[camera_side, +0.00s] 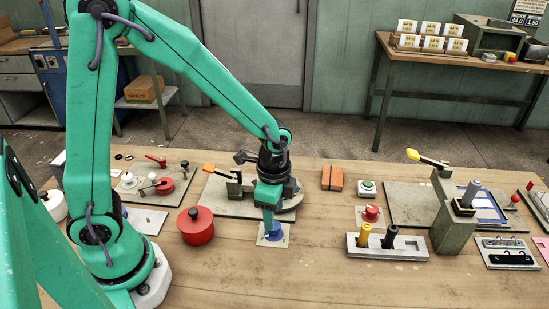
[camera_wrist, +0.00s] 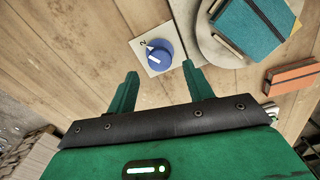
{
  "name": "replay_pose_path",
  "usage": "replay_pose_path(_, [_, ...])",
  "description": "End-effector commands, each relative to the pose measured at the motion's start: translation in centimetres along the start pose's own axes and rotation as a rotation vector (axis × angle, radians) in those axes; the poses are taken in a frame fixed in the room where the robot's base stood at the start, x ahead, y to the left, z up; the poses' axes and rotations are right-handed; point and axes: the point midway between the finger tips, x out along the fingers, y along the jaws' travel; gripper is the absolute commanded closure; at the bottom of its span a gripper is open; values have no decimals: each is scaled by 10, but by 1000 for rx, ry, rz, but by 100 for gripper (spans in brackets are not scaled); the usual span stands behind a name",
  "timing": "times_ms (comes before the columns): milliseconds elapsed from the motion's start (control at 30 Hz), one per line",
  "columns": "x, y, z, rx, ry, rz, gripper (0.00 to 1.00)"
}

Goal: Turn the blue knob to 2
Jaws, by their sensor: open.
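The blue knob (camera_wrist: 159,57) sits on a pale square plate (camera_wrist: 151,69) on the wooden bench. A dark numeral that looks like 2 is on the plate, and a white mark on the knob lies on the side near it. I cannot tell the exact alignment. My gripper (camera_wrist: 160,70) is open with its two green fingers apart. The knob appears just beyond the fingertips, between their lines, in the wrist view. In the side view my gripper (camera_side: 268,222) points down over the blue knob (camera_side: 277,235) and partly hides it.
A red round pot (camera_side: 196,227) stands left of the knob. A grey base with an orange-handled clamp (camera_side: 215,171) is behind it. An orange block (camera_side: 332,178) and a red button (camera_side: 371,213) lie to the right. Bench in front is clear.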

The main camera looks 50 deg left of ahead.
Motion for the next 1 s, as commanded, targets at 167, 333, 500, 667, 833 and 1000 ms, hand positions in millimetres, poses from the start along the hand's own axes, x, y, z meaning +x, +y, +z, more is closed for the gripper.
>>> replay_pose_path(167, [-23,-1,-1,0,3,-3,49])
replay_pose_path(333, [-37,0,0,1,1,-1,49])
replay_pose_path(500, [-43,0,0,1,1,-1,49])
replay_pose_path(667, [-43,0,0,1,0,0,49])
replay_pose_path(833, [-43,0,0,-1,1,-1,49])
replay_pose_path(1000, [-51,0,4,-32,13,-12,49])
